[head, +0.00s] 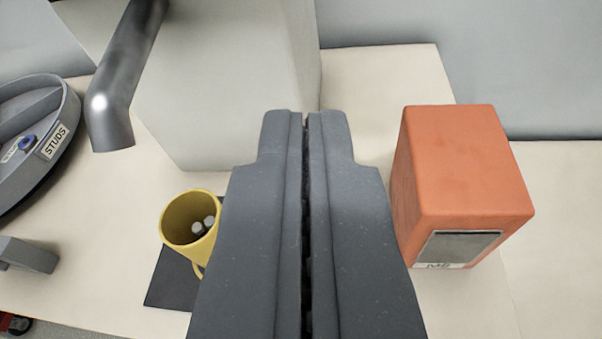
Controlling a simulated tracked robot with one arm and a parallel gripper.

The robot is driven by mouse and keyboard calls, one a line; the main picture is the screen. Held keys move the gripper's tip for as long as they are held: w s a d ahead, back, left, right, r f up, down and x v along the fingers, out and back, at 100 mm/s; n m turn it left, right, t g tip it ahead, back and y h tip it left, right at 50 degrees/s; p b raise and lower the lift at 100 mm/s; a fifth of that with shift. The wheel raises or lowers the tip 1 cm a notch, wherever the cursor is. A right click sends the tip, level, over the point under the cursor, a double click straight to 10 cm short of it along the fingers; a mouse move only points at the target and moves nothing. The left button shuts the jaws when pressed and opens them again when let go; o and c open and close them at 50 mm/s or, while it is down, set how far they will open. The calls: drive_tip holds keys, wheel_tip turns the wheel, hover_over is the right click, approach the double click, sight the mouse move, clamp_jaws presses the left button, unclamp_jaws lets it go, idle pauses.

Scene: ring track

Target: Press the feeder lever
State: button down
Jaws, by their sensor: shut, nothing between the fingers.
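My gripper (306,115) is in the middle of the head view, its two grey fingers shut together with nothing between them. Its tips lie in front of the lower part of a large pale box (225,70). A bent grey metal pipe (125,75) stands at that box's left; I cannot tell whether it belongs to the feeder. I cannot make out a feeder lever. The fingers hide part of the bench and the pale box's lower right.
An orange block (455,165) with a dark panel stands close right of my gripper. A yellow mug (190,220) holding grey pieces stands left, at a dark pad (170,280). A round grey tray (68,115) labelled STUDS and a grey block (30,254) are farther left.

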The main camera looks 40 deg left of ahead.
drive_tip(key=v, duration=1)
drive_tip(key=shift+d+f, duration=0.2)
drive_tip(key=shift+s, duration=0.1)
idle(0.5)
drive_tip(key=w+a+r+g+h+p, duration=0.1)
drive_tip(key=a+r+h+p, duration=0.1)
drive_tip(key=r+p, duration=0.6)
drive_tip(key=w+a+r+g+h+p, duration=0.1)
drive_tip(key=a+r+p, duration=0.3)
drive_tip(key=r+p, duration=0.4)
drive_tip(key=w+h+p, duration=0.1)
drive_tip(key=p, duration=0.3)
drive_tip(key=shift+w+r+n+g, duration=0.2)
drive_tip(key=shift+r+n+g, duration=0.1)
drive_tip(key=shift+n, duration=0.1)
drive_tip(key=shift+w+f, duration=0.1)
